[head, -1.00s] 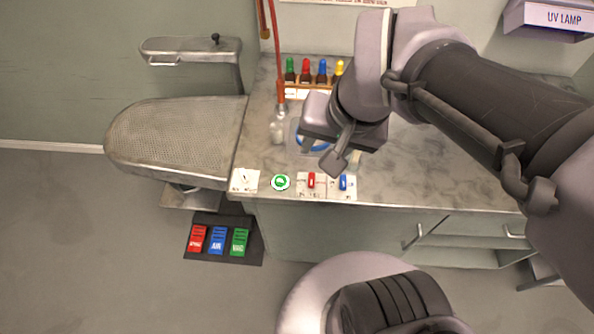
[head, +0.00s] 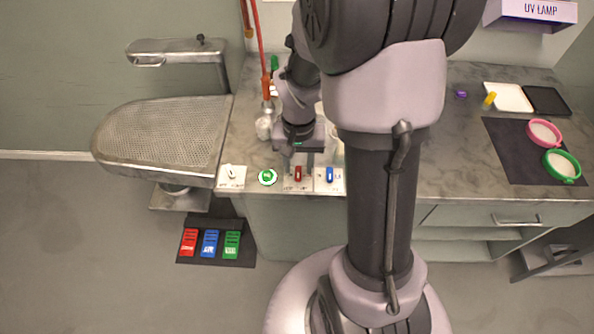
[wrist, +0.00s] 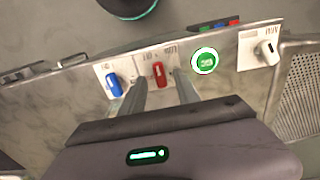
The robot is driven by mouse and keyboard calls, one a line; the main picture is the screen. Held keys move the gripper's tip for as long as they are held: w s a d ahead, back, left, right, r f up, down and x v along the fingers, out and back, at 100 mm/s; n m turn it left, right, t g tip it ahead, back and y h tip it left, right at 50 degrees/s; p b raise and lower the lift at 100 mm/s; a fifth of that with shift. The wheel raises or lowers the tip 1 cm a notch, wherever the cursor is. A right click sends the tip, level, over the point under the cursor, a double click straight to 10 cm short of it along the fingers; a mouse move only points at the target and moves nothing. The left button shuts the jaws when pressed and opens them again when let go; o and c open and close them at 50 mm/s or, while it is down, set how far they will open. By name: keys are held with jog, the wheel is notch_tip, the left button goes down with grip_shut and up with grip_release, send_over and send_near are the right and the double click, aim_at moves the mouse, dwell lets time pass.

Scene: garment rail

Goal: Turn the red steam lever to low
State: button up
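The red steam lever (head: 298,174) stands on a white plate at the front edge of the marble counter, and it also shows in the wrist view (wrist: 158,75). The blue lever (head: 330,175) is on the plate to its right in the head view. My gripper (wrist: 162,88) is open and empty, with its two fingers apart and the red lever between their tips in that view. In the head view my gripper (head: 309,158) is just behind the red lever. Whether the fingers touch it, I cannot tell. The small print on the plate is unreadable.
A round green button (head: 267,177) and a white switch plate (head: 232,176) sit left of the red lever. A mesh pressing board (head: 160,140) extends left. Red, blue and green pedals (head: 210,243) are on the floor. A dark mat (head: 510,160) with two rings lies at right.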

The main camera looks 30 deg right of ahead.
jog(key=shift+f, duration=0.8)
jog(key=shift+c, duration=0.2)
grip_shut()
